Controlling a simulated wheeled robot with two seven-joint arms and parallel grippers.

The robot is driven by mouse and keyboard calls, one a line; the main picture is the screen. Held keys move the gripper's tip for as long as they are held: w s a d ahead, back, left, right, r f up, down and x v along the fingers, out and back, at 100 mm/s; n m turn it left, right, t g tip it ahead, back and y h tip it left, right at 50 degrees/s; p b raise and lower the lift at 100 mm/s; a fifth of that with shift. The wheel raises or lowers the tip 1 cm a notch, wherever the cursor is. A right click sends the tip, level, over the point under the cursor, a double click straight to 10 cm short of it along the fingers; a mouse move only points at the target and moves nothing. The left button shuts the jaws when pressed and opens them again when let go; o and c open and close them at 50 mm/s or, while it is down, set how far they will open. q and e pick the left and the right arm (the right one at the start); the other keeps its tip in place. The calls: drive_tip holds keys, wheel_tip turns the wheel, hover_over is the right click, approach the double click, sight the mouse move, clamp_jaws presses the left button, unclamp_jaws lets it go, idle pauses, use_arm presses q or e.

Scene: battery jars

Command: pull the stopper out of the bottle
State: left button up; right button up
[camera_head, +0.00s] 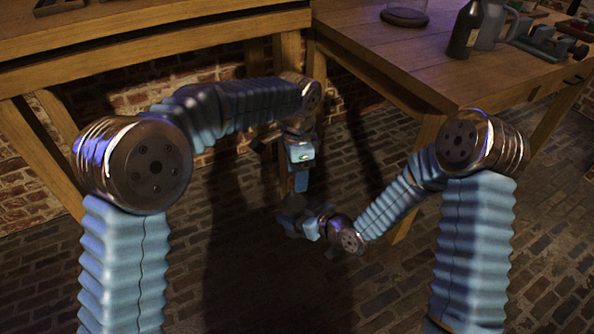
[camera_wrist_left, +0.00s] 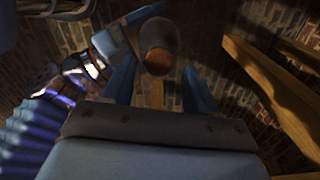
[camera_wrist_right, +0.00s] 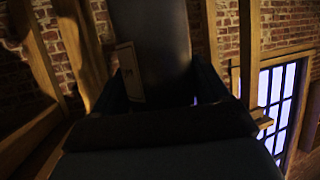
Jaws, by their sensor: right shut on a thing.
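A dark bottle (camera_wrist_right: 153,45) with a pale label stands between the fingers of my right gripper (camera_wrist_right: 160,82), which is shut on it. In the head view the bottle (camera_head: 292,205) is small and dark, low over the floor between my arms. In the left wrist view the bottle's grey neck ends in a brown stopper (camera_wrist_left: 158,61). My left gripper (camera_head: 300,184) points down above the bottle. Its two fingers stand apart on either side of the stopper, with gaps showing, so it is open and empty. Whether the stopper lies fully between the fingertips I cannot tell.
A wooden table (camera_head: 400,50) at the back right holds another dark bottle (camera_head: 464,30), a grey jug (camera_head: 491,30) and a round glass dish (camera_head: 404,17). Another wooden bench (camera_head: 150,32) stands at the back left. The space around both grippers is open above a brick floor.

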use_arm(q)
clamp_jaws()
drive_tip(key=shift+r, duration=0.15)
idle(0.4)
drive_tip(key=shift+r, duration=1)
